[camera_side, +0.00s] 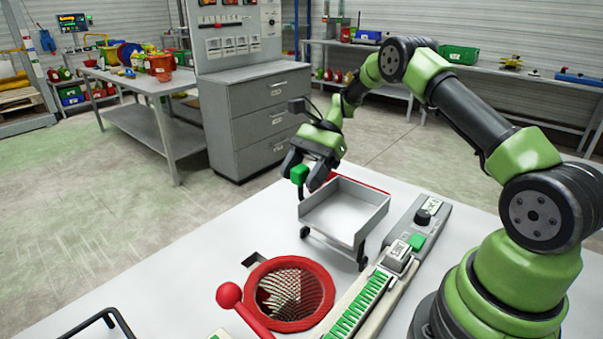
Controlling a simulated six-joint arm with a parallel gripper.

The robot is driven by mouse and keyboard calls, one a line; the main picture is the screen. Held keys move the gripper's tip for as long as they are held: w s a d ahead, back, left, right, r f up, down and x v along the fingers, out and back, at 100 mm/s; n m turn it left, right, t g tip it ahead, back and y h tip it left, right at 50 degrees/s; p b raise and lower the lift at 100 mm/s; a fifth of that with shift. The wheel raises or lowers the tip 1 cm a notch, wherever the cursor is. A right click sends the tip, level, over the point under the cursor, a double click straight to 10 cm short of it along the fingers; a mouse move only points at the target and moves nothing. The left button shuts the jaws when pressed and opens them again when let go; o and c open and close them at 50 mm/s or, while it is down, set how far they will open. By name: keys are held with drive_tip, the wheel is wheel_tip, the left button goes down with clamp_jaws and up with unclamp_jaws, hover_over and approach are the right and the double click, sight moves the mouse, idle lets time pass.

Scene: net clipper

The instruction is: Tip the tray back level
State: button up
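The light grey tray (345,212) stands on dark legs on the white table and looks empty. It appears to slope down toward the near side, though the exact tilt is hard to judge. A green block (299,174) stands at its far left corner, with a short dark stem below it. My gripper (302,178) is over that corner, its two dark fingers pointing down on either side of the green block. I cannot tell whether the fingers touch the block.
A red ring with netting (270,293) and a red ball-ended lever (230,296) are in front of the tray. A grey control box with a black knob (422,216) and a strip of green teeth (362,302) lie to its right. The left tabletop is mostly clear.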

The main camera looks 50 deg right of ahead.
drive_tip(key=v, duration=0.9)
drive_tip(key=shift+d+r, duration=0.3)
drive_tip(key=s+a+r+n+t+h, duration=0.1)
drive_tip(key=s+a+r+n+h, duration=0.6)
drive_tip(key=a+r, duration=0.55)
drive_tip(key=s+a+n+t+h, duration=0.1)
drive_tip(key=s+a+n+t, duration=0.2)
drive_tip(key=s, duration=1.2)
drive_tip(key=n+t, duration=0.3)
drive_tip(key=n, duration=0.1)
drive_tip(key=shift+a+h, duration=0.25)
drive_tip(key=shift+h, duration=0.05)
